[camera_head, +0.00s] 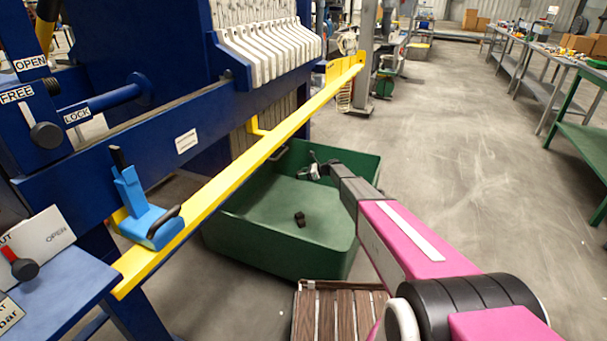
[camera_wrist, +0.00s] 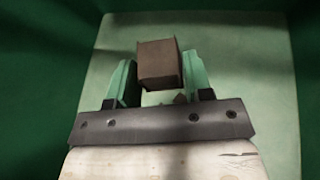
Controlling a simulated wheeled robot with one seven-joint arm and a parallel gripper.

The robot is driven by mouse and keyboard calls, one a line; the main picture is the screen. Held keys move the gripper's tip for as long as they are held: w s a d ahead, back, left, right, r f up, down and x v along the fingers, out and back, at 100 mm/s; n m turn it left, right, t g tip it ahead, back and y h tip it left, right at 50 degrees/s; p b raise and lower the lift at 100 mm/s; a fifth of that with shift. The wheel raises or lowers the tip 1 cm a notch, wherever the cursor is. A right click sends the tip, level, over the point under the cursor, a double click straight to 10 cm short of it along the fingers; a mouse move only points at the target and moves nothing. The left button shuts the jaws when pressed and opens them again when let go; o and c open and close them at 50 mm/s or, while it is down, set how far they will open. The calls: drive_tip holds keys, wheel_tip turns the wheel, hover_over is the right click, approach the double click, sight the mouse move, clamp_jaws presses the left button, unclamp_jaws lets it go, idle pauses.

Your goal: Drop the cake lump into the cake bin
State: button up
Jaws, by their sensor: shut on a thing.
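The cake bin (camera_head: 365,168) is a large green open box on the floor, below and right of the yellow rail in the head view. My gripper (camera_head: 309,171) reaches in from the right and is over the bin's inside. In the wrist view, a brown block, the cake lump (camera_wrist: 159,64), sits between the two green fingers, which are shut on it. Green bin floor shows beyond it. A small dark lump (camera_head: 300,219) lies on the bin's floor, below my gripper in the head view. The held lump is hard to make out there.
A blue press frame with a yellow rail (camera_head: 235,172) runs along the bin's left side. A blue tool with a black handle (camera_head: 147,212) is on the rail. A slatted wooden pallet (camera_head: 337,318) lies in front of the bin. Open floor is to the right.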

drive_tip(key=o, duration=1)
drive_tip(key=v, duration=1.1)
drive_tip(key=shift+f, duration=0.1)
drive_tip(key=shift+s, duration=0.1)
drive_tip(key=s+d+r+n+h, duration=0.3)
drive_tip(key=s+d+n+h, duration=0.1)
drive_tip(key=s, duration=1.3)
drive_tip(key=s+d+r+n+g+h, duration=0.1)
drive_tip(key=s+d+r+n+h, duration=0.3)
drive_tip(key=s, duration=1.3)
drive_tip(key=s+d+r+n+h, duration=0.4)
drive_tip(key=s+d+n, duration=0.5)
drive_tip(key=s, duration=0.8)
drive_tip(key=shift+s+d+n+g+h, duration=0.15)
drive_tip(key=shift+n+g+h, duration=0.35)
drive_tip(key=shift+n, duration=0.8)
